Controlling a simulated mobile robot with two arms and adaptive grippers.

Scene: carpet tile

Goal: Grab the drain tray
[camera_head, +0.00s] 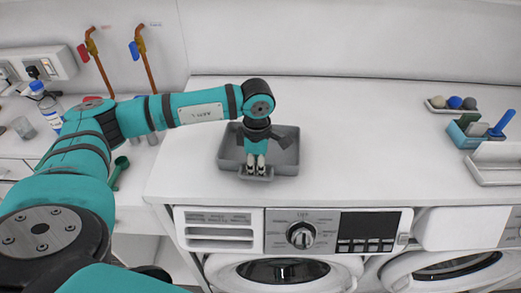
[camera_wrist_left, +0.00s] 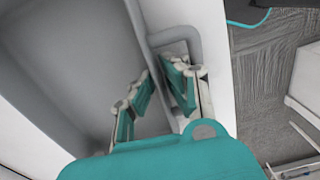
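The drain tray (camera_head: 287,158) is a grey, shallow rectangular tray on the white counter, with a small looped handle (camera_head: 268,175) on its near side. My left gripper (camera_head: 256,170) points down at that near side, over the handle. In the left wrist view, the grey tray (camera_wrist_left: 70,75) fills the left part and its handle (camera_wrist_left: 180,34) sticks out beyond the rim. My left gripper (camera_wrist_left: 162,80) has its two teal-padded fingers apart, on either side of the tray's rim by the handle. A gap shows between them; contact is unclear. My right gripper is not in view.
Washing machines (camera_head: 303,236) stand below the counter's front edge. A teal caddy (camera_head: 468,131), a dish of balls (camera_head: 453,103) and a white tray (camera_head: 495,172) stand at the right. The counter between is clear. Taps and a bottle (camera_head: 45,103) are at the left.

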